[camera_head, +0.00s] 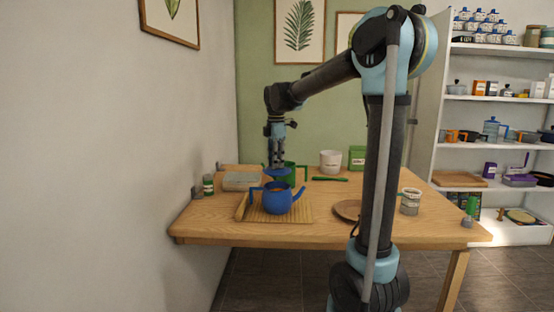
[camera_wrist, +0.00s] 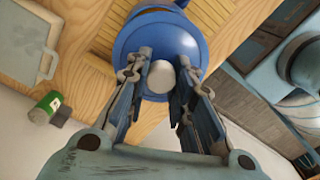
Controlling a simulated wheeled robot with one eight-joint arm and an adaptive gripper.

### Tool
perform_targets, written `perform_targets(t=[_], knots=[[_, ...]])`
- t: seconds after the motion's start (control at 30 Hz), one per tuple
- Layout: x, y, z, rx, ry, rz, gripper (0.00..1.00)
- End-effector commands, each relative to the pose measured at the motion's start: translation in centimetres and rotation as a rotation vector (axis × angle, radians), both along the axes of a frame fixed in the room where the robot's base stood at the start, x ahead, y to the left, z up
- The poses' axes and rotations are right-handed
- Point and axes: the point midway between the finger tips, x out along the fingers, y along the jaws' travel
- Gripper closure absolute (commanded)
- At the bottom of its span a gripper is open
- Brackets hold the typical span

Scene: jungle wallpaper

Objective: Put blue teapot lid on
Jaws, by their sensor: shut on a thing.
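The blue teapot (camera_head: 278,201) stands on a bamboo mat on the wooden table, handle to the left and spout to the right. The blue lid (camera_head: 277,174) is held level, a little above the teapot's top and apart from it in the head view. My gripper (camera_head: 277,160) points down above the lid. In the wrist view, the fingers of my gripper (camera_wrist: 162,68) are shut around the pale knob of the lid (camera_wrist: 208,42).
The bamboo mat (camera_head: 303,213) lies under the teapot. A green mug (camera_head: 293,172) stands close behind the lid. A grey dish (camera_head: 241,181) and green can (camera_head: 208,184) are left. A wooden plate (camera_head: 347,209) and tin (camera_head: 410,201) stand right. A white pot (camera_head: 331,162) is behind.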

Motion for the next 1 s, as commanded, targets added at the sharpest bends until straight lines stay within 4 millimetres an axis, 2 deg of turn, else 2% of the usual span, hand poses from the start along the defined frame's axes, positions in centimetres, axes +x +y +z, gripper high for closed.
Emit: perform_targets(t=[0.53, 1.0], knots=[[0.1, -0.3, -0.1, 0.000, -0.001, -0.006, 1.00], [0.1, -0.2, -3.3, 0.000, -0.001, -0.006, 1.00]])
